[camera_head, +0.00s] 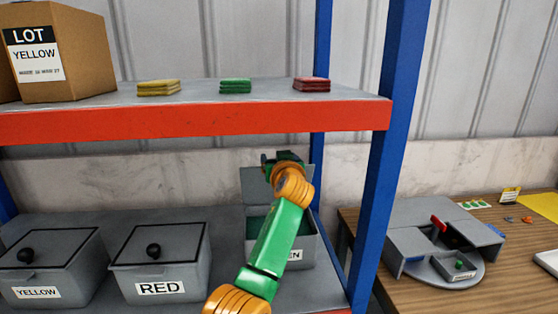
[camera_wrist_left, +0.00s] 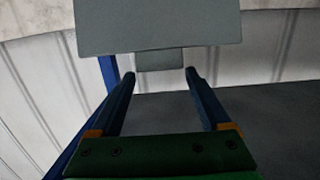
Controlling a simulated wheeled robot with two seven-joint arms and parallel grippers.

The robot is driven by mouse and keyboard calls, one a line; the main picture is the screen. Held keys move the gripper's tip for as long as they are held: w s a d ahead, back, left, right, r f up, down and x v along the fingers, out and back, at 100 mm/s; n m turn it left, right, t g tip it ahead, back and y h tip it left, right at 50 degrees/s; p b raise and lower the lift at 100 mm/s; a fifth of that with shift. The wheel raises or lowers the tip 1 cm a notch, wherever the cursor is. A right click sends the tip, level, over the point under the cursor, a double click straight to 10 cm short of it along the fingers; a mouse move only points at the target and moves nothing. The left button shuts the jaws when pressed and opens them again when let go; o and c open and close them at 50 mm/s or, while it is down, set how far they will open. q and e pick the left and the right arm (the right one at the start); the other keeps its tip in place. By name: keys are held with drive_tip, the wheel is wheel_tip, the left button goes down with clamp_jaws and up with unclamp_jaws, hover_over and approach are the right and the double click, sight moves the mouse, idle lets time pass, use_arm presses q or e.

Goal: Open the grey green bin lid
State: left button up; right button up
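The grey green bin (camera_head: 306,254) stands on the lower shelf, its label partly covered by my arm and showing only "EN". Its lid (camera_head: 256,186) is raised, standing roughly upright at the back of the bin, and the green inside shows. My left gripper (camera_head: 284,158) is at the top right of the raised lid; its fingers are hard to make out there. In the left wrist view my left gripper (camera_wrist_left: 158,76) is open with nothing between its fingers. A flat grey panel (camera_wrist_left: 157,25), which looks like the lid, is ahead of the fingertips. My right gripper is not in view.
Closed bins labelled yellow (camera_head: 40,292) and red (camera_head: 160,290) stand to the left. The orange-edged upper shelf (camera_head: 200,120) and blue rack post (camera_head: 382,170) frame the space. A wooden table (camera_head: 400,290) with a grey fixture (camera_head: 415,215) is at right.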

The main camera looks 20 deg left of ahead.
use_arm(q)
drive_tip(key=shift+o, duration=1)
drive_tip(key=shift+s+r, duration=0.1)
drive_tip(key=b+v, duration=0.4)
drive_tip(key=v, duration=0.3)
drive_tip(key=shift+s+d, duration=0.15)
drive_tip(key=shift+s, duration=0.1)
